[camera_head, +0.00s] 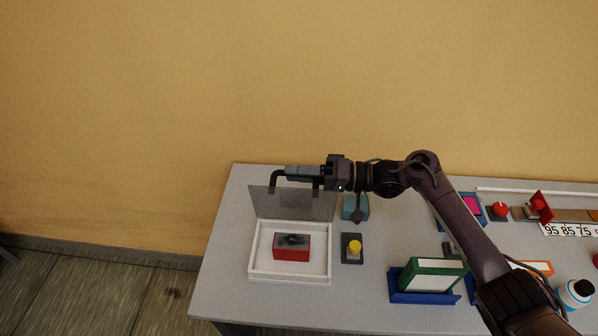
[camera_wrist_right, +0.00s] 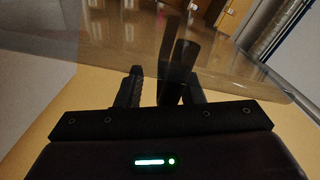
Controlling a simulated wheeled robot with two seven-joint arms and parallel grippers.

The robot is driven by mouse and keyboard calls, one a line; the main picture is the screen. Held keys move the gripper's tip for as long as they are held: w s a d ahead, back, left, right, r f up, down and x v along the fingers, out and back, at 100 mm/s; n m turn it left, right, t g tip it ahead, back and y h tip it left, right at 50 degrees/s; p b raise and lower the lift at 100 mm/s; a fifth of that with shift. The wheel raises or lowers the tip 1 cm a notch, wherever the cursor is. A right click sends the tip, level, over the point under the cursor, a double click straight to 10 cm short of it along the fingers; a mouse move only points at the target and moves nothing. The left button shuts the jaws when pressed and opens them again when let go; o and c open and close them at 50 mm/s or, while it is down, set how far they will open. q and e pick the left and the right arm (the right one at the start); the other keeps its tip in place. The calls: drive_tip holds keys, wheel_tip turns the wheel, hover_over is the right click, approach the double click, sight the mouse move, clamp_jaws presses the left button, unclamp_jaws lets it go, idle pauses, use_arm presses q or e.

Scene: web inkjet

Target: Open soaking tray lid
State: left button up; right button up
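The soaking tray is a white tray (camera_head: 290,279) on the left part of the table. Its clear grey lid (camera_head: 290,204) stands raised, nearly upright, along the tray's back edge. A dark handle (camera_head: 275,180) is at the lid's top edge. My right gripper (camera_head: 290,172) is at this handle and points left along it. In the right wrist view the fingers (camera_wrist_right: 160,92) stand apart, with dark bar shapes seen near and between them; whether they touch the handle is unclear. The clear lid crosses that view. My left gripper is not seen.
A red box (camera_head: 291,254) with a dark top lies in the tray. A yellow knob (camera_head: 354,247) on a dark base stands just right of it. A green and white block (camera_head: 432,272) in a blue holder and a white-blue bottle (camera_head: 575,294) are further right. The yellow wall rises behind the table.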

drive_tip(key=shift+r, duration=0.1)
drive_tip(key=d+b, duration=0.2)
drive_tip(key=d, duration=0.5)
drive_tip(key=shift+d, duration=0.4)
